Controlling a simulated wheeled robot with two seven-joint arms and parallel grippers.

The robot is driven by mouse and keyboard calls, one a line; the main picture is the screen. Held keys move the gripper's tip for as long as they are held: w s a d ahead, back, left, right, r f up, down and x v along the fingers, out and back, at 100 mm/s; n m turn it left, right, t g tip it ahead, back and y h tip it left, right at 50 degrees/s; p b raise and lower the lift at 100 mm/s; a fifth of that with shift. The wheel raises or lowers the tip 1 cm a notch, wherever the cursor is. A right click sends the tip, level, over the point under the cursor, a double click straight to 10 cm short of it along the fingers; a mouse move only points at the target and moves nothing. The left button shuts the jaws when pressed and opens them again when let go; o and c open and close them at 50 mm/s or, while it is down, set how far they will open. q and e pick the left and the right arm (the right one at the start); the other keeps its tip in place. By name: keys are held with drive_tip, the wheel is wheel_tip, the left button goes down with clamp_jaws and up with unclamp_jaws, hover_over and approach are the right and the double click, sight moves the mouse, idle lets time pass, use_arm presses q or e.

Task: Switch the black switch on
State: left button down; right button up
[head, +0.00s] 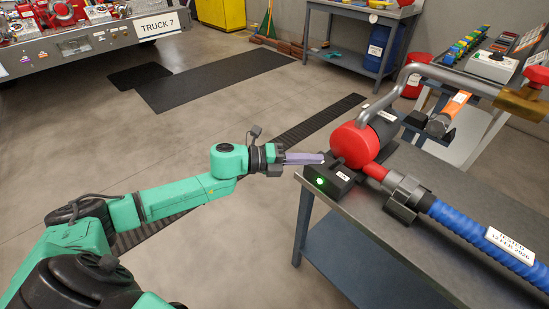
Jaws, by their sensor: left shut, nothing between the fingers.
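A black box (333,181) with a small white label and a glowing green light (320,181) sits at the near left corner of the grey metal table. It is beside the red and dark pump (354,145). No separate switch lever can be made out; the fingers cover part of the box's top edge. My left gripper (318,158) is shut and empty. Its pale purple fingers point right, with the tips at the far left top edge of the box. I cannot tell whether they touch it. My right gripper is not in view.
A blue hose (483,240) and metal coupling (405,197) run from the pump to the right across the table (400,262). A grey pipe (365,98) arches above the pump. Floor left of the table is open. A workbench (345,8) and a truck (80,45) stand behind.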

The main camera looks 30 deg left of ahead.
use_arm(q)
drive_tip(key=r+v, duration=0.1)
drive_tip(key=v, duration=0.9)
drive_tip(key=shift+s, duration=0.45)
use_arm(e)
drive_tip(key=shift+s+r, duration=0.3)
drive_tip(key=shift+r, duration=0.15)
use_arm(q)
drive_tip(key=shift+a, duration=0.1)
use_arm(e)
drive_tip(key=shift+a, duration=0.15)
